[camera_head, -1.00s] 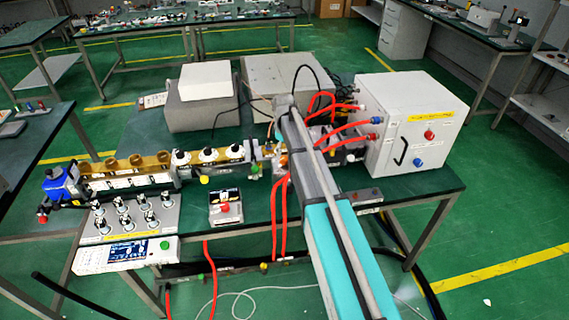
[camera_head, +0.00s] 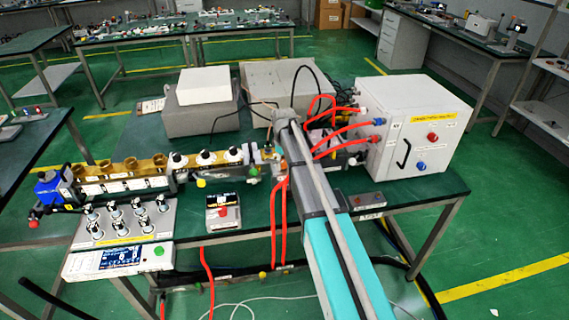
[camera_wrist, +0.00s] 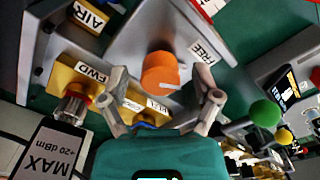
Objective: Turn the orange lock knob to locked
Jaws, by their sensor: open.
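The orange lock knob (camera_wrist: 160,73) shows in the upper middle of the wrist view, on a grey metal panel. A white mark runs along the knob's lower right side. A FREE label (camera_wrist: 203,52) sits to its upper right; another white label (camera_wrist: 157,105) below the knob is partly hidden and I cannot read it. My gripper (camera_wrist: 164,92) is open, one finger on the left of the knob and one on the right. Gaps show between the fingers and the knob. In the head view my arm hides the fingertips, and I cannot make out the knob clearly.
Yellow blocks with an FWD label (camera_wrist: 93,73) and an AIR label (camera_wrist: 90,17) lie close on the left. A green ball (camera_wrist: 265,113) stands at right. In the head view, red hoses and a white cabinet (camera_head: 400,165) stand right of my arm.

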